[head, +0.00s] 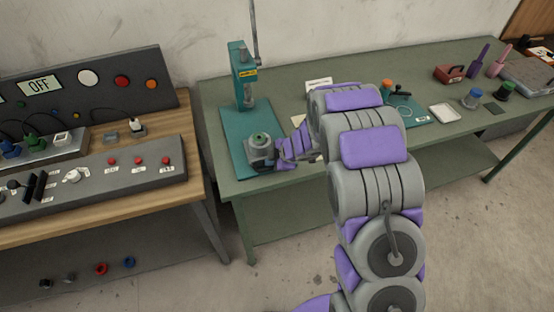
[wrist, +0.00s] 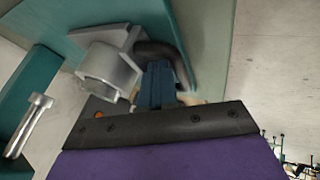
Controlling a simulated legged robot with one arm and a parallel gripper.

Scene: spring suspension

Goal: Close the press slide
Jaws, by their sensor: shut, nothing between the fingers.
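The teal press (head: 245,78) stands on the left part of the green bench, its column upright with a tall lever on top. A grey metal slide with a round holder (head: 260,150) sits at the front of the press's teal base plate (head: 232,140). My gripper (head: 281,156) is shut and empty, just right of the holder. In the wrist view the grey holder (wrist: 104,68) lies just left of my fingers (wrist: 157,88), beside a dark curved handle (wrist: 158,50). I cannot tell whether the fingers touch the handle or holder. The slide's rail is mostly hidden.
A shiny metal pin (wrist: 28,125) shows at the left of the wrist view. A wooden bench (head: 200,165) with a control panel stands to the left. Several small items and a red box (head: 449,73) lie farther right on the green bench. Floor in front is clear.

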